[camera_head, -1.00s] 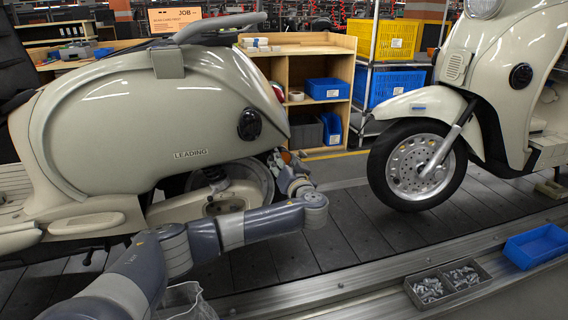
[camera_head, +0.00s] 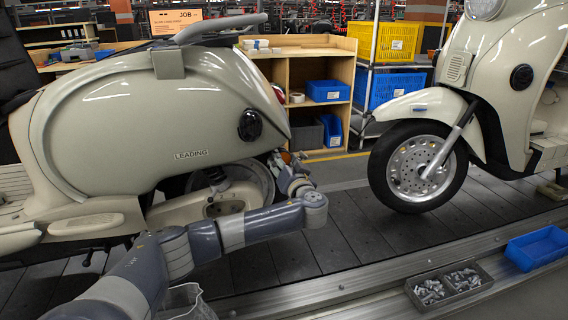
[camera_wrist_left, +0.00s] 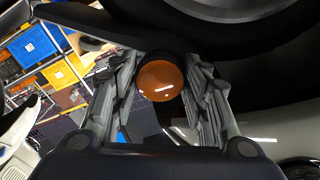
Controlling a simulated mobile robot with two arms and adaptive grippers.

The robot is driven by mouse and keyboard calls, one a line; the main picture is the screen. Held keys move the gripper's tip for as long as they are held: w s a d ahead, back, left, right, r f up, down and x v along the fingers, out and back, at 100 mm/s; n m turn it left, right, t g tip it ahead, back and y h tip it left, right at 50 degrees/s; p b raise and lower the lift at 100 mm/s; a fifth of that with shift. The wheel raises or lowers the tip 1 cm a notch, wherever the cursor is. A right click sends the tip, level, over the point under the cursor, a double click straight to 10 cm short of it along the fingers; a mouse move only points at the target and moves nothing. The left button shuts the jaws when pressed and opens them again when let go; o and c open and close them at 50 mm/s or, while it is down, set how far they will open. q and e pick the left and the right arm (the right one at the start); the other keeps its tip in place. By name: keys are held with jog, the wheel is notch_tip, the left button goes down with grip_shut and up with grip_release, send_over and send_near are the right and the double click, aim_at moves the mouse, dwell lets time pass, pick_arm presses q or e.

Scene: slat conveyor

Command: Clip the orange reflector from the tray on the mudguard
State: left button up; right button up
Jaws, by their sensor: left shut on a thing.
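The orange reflector (camera_wrist_left: 160,81) is round, in a dark rim, and sits between the two fingers of my left gripper (camera_wrist_left: 162,92) in the left wrist view. The fingers are shut on it from both sides. In the head view my left gripper (camera_head: 287,172) is behind the rear end of the cream scooter (camera_head: 150,130) marked LEADING, close to its rear wheel. A bit of orange shows there, and the fingertips are mostly hidden. The mudguard is hard to make out; dark parts lie behind the reflector in the wrist view, and contact cannot be told. My right gripper is not in view.
A second cream scooter (camera_head: 470,110) stands to the right on the slat conveyor (camera_head: 350,235). An empty blue tray (camera_head: 511,250) and a grey bin (camera_head: 414,300) of metal parts sit on the front ledge. Free floor lies between the scooters. Wooden shelves stand behind.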

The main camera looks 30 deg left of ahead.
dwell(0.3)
pick_arm(q)
jog(key=o, duration=1)
jog(key=shift+c, duration=0.2)
